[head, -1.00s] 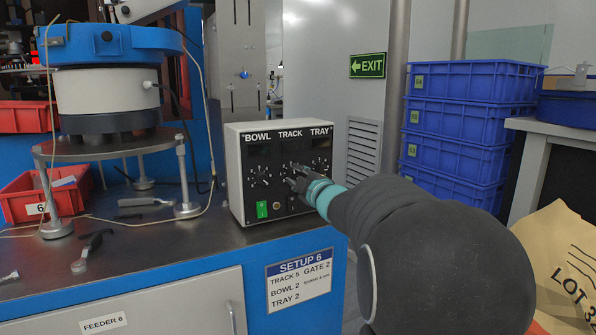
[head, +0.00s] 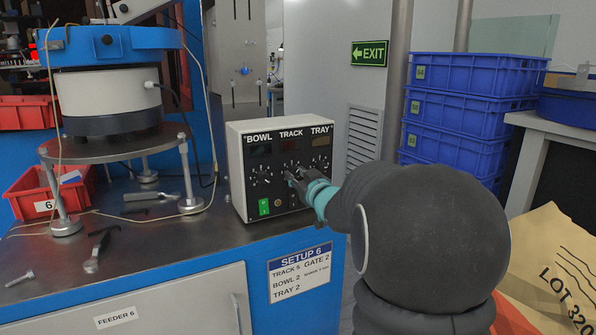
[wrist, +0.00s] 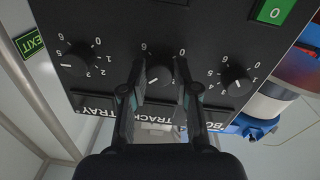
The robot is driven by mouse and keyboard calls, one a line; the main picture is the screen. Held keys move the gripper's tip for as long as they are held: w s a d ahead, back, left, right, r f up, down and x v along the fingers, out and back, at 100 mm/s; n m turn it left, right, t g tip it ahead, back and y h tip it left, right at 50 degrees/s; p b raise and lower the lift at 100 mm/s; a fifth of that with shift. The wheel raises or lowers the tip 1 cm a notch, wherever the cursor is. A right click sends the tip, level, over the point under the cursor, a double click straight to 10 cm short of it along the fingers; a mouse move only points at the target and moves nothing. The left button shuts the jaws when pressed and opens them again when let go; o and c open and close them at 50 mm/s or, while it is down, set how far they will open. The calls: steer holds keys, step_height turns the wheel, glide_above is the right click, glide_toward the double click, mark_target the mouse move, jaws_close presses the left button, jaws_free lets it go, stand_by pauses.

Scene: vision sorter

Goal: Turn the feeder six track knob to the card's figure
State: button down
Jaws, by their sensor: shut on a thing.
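The white-framed control box (head: 234,165) stands on the bench with BOWL, TRACK and TRAY dials on its dark face. My gripper (wrist: 160,80) is shut on the track knob (wrist: 158,74), the middle one, with a finger on each side. The knob's white mark seems to point to the lower left in the wrist view, but I cannot read its figure. In the head view my gripper (head: 291,176) hides most of this knob. The SETUP 6 card (head: 299,288) on the blue bench front reads TRACK 5, GATE 2, BOWL 2, TRAY 2.
The bowl knob (wrist: 235,79) and tray knob (wrist: 79,59) flank my fingers closely. A green switch (head: 264,207) sits low on the box. The bowl feeder (head: 108,92), a red bin (head: 30,205) and loose tools stand left. Blue crates (head: 460,115) are stacked right.

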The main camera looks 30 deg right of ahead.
steer(key=m, duration=0.4)
steer(key=shift+r, duration=0.1)
steer(key=shift+m, duration=2.1)
steer(key=shift+a, duration=0.1)
steer(key=c, duration=0.9)
jaws_free()
steer(key=shift+o, duration=0.2)
steer(key=s, duration=1.2)
steer(key=shift+r, duration=0.15)
